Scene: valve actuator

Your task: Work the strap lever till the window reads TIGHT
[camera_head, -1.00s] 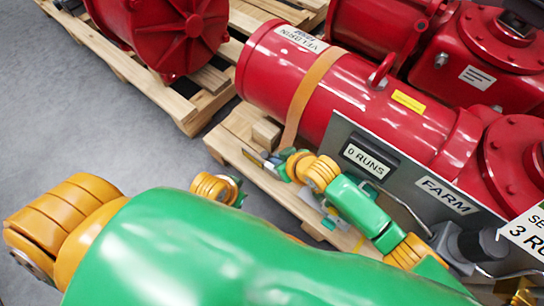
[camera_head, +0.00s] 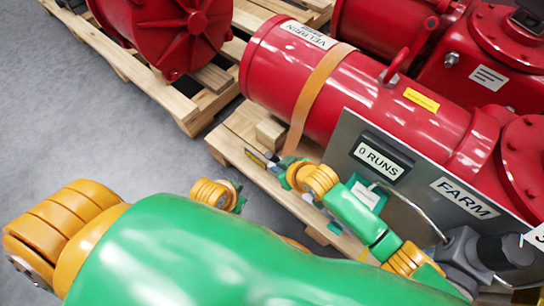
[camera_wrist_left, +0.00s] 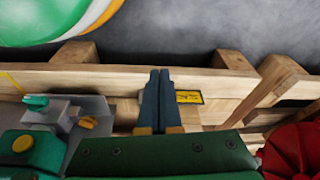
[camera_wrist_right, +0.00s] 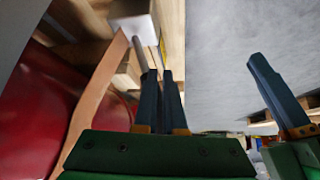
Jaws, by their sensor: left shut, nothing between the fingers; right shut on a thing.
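The tan strap (camera_head: 316,92) runs over a red cylinder, and its lower end goes down behind my right gripper. My right gripper (camera_head: 264,160) is at the strap's foot above the pallet. In the right wrist view its fingers (camera_wrist_right: 160,72) are shut at a thin grey bar (camera_wrist_right: 139,52), which looks like the strap lever. A pale block (camera_wrist_right: 131,28) lies beyond it. My left gripper is shut and empty in the left wrist view (camera_wrist_left: 156,72), pointing at the pallet side. In the head view it is mostly hidden by my left arm. No window reading TIGHT is legible.
A grey panel (camera_head: 340,142) carries a counter reading 0 RUNS (camera_head: 380,163) and a FARM plate (camera_head: 464,198). A bent metal rod stands before it. The wooden pallet (camera_head: 222,140) lies beneath the cylinder. Grey floor (camera_head: 100,130) at the left is clear.

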